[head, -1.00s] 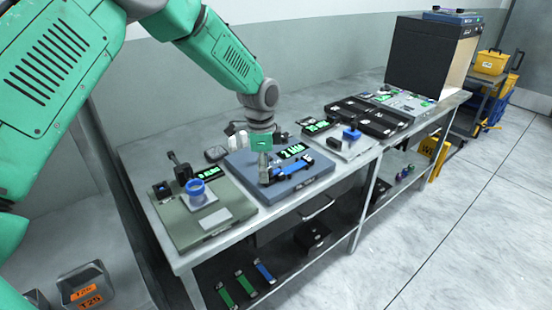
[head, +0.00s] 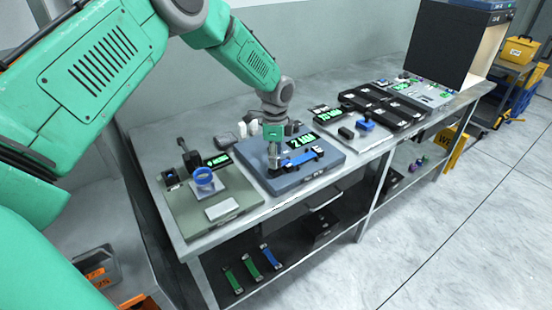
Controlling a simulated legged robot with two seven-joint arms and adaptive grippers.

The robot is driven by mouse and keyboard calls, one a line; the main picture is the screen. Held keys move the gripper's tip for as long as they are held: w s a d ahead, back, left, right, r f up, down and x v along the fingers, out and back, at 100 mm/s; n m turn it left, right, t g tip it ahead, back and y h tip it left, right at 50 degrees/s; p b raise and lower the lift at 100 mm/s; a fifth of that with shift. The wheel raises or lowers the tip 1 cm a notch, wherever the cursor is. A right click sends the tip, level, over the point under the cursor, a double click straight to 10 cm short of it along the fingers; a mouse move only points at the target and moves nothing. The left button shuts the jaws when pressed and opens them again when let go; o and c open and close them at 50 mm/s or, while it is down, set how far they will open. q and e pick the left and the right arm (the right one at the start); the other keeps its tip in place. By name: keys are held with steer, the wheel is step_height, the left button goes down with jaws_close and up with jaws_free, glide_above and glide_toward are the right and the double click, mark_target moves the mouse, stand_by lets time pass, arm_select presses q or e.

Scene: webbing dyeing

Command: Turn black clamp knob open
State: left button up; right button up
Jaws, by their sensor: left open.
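A blue-grey test unit (head: 325,165) sits on the metal bench with a lit green display (head: 302,141). A blue bar (head: 302,158) lies across its top, with small black clamp parts (head: 318,150) at its right end and more dark parts at its left end. I cannot tell for sure which dark part is the clamp knob. My left gripper (head: 274,163) points down at the left end of the bar, very close to it. It is open. Its fingers partly hide the parts there, and I cannot tell whether they touch. My right gripper is not in view.
A grey-green unit (head: 218,228) with a blue ring cup (head: 204,178) stands to the left. Black trays (head: 395,106) and a light unit with a blue block (head: 366,125) are to the right. A lower shelf (head: 295,250) holds green and blue strips.

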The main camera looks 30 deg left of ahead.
arm_select(q)
steer(key=shift+s+f, duration=0.1)
steer(key=shift+f, duration=0.7)
jaws_close()
